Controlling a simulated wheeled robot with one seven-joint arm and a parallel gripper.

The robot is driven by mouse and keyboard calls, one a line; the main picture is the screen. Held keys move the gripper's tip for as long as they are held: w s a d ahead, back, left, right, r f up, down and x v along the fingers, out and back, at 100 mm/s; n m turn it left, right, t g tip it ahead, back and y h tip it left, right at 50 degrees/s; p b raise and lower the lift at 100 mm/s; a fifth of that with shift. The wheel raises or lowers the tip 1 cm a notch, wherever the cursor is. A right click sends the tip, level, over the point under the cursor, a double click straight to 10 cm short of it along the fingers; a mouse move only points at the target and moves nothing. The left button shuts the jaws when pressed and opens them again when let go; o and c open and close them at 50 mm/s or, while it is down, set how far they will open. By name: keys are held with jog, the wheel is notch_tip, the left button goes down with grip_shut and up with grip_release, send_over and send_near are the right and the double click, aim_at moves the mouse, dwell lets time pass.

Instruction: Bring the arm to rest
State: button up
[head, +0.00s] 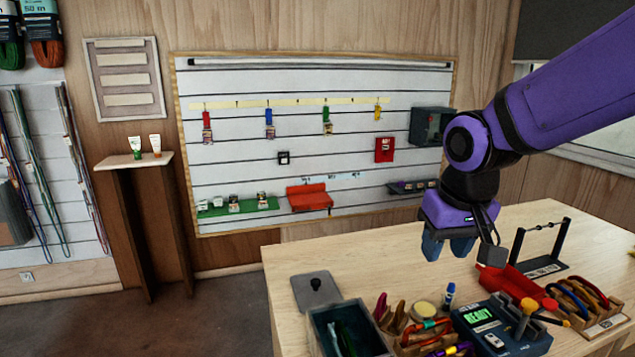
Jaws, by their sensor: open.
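My gripper (448,247) hangs from my purple arm on the right side of the head view. It points down above the wooden workbench (290,262). Its two blue fingers look apart, and I see nothing held between them. A red tray (505,283) lies on the bench to the right of and below the fingers. The gripper appears clear of the bench top.
The bench holds a dark open box (318,322), a grey lid (316,288), a device with a green display (480,316), a wooden holder (600,325) and a black bar stand (518,245). A wall panel (350,225) carries small hanging items. The bench's back left is clear.

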jog(key=s+d+r+t, duration=0.1)
jog(key=s+d+r, duration=0.2)
jog(key=s+d, duration=0.2)
jog(key=s+d+r+m+t, duration=0.1)
jog(key=s+d+r, duration=0.3)
jog(key=s, duration=0.5)
jog(key=shift+d+m+t, duration=0.3)
jog(key=shift+d, duration=0.45)
jog(key=shift+r, duration=0.1)
dwell(0.5)
